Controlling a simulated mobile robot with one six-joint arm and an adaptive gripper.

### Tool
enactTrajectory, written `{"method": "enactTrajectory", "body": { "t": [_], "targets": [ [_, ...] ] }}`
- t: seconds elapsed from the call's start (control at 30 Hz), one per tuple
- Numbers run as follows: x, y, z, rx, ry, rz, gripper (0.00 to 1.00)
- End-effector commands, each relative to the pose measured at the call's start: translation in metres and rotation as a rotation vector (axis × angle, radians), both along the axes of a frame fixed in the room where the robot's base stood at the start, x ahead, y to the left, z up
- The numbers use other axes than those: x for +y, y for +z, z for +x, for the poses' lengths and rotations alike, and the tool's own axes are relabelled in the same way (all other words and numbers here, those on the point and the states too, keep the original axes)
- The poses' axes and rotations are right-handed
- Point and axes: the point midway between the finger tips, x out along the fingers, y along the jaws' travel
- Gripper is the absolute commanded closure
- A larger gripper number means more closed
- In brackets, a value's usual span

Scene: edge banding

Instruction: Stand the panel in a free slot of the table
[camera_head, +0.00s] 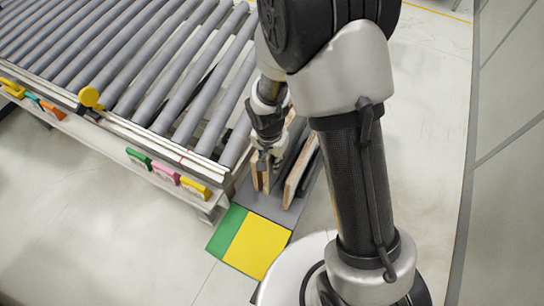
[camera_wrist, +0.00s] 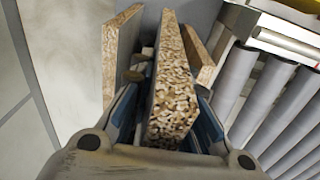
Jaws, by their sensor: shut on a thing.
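My gripper (camera_head: 266,158) is shut on a chipboard panel (camera_wrist: 172,95), which stands upright between its fingers in the wrist view. The held panel's rough speckled edge faces the wrist camera. Other panels stand on either side of it, apart from it: one at left (camera_wrist: 122,48) and a shorter one at right (camera_wrist: 197,55). In the head view my gripper is above the grey slotted table (camera_head: 262,203), and a panel (camera_head: 301,172) stands tilted to its right. The held panel's lower end is hidden, so I cannot tell whether it is in a slot.
A roller conveyor (camera_head: 135,45) fills the left, close beside the slotted table; its rollers also show in the wrist view (camera_wrist: 285,110). Coloured tags (camera_head: 165,174) hang on its rail. A green and yellow mat (camera_head: 258,245) lies in front of the table. Open floor lies at lower left.

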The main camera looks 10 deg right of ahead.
Motion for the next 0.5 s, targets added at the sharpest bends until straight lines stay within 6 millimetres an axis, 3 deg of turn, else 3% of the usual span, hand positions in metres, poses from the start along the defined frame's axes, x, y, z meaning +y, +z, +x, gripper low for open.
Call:
{"method": "enactTrajectory", "body": {
  "t": [0.5],
  "targets": [
    [0.001, -0.044, 0.002, -0.006, 0.001, 0.002, 1.0]
  ]
}}
